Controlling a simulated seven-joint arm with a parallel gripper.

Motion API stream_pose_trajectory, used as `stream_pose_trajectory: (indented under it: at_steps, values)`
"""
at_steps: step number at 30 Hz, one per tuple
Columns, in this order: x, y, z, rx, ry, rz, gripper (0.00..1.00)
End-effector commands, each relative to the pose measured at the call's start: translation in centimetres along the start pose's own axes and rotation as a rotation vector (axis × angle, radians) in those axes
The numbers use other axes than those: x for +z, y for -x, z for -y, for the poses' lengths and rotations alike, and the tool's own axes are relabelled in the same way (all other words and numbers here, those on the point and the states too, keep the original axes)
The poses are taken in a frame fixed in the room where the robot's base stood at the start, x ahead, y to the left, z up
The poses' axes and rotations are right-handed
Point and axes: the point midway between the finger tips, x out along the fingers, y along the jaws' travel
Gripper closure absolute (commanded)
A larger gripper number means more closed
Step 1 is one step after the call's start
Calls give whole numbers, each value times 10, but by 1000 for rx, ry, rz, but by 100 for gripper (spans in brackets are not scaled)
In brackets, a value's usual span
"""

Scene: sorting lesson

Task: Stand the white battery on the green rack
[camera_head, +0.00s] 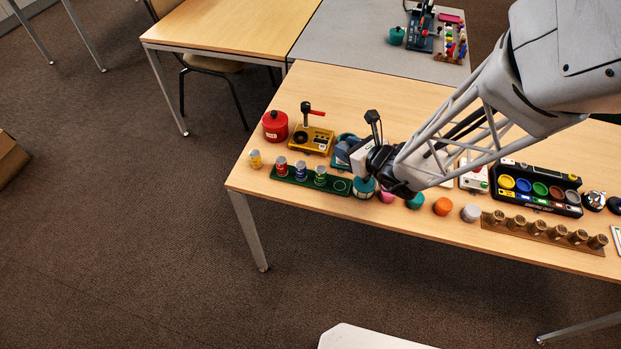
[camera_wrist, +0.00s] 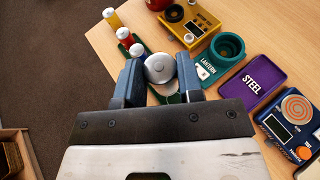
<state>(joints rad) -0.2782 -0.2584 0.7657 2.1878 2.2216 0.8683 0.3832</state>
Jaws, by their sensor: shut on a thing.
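The green rack (camera_head: 298,181) lies near the table's front left edge. A red battery (camera_head: 282,166), a blue battery (camera_head: 301,171) and a green battery (camera_head: 320,175) stand on it. A bare ringed place shows at its right end. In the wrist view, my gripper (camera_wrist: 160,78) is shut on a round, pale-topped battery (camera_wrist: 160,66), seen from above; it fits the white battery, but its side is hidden. In the head view, my wrist is just right of the rack and hides most of the grip. I cannot tell whether the held battery touches the rack.
A yellow battery (camera_head: 255,159) stands on the table left of the rack. Behind the rack are a red pot (camera_head: 275,126) and a yellow device (camera_head: 311,139). A purple STEEL tray (camera_wrist: 252,78) and a teal LANTERN dish (camera_wrist: 228,46) lie right of my gripper.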

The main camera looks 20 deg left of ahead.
Motion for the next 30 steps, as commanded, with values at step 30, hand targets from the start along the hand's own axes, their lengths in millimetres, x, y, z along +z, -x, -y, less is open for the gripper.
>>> stream_pose_trajectory:
  at_steps: [30]
  values:
    - [-88, 84, -72, -280, -117, 2, 93]
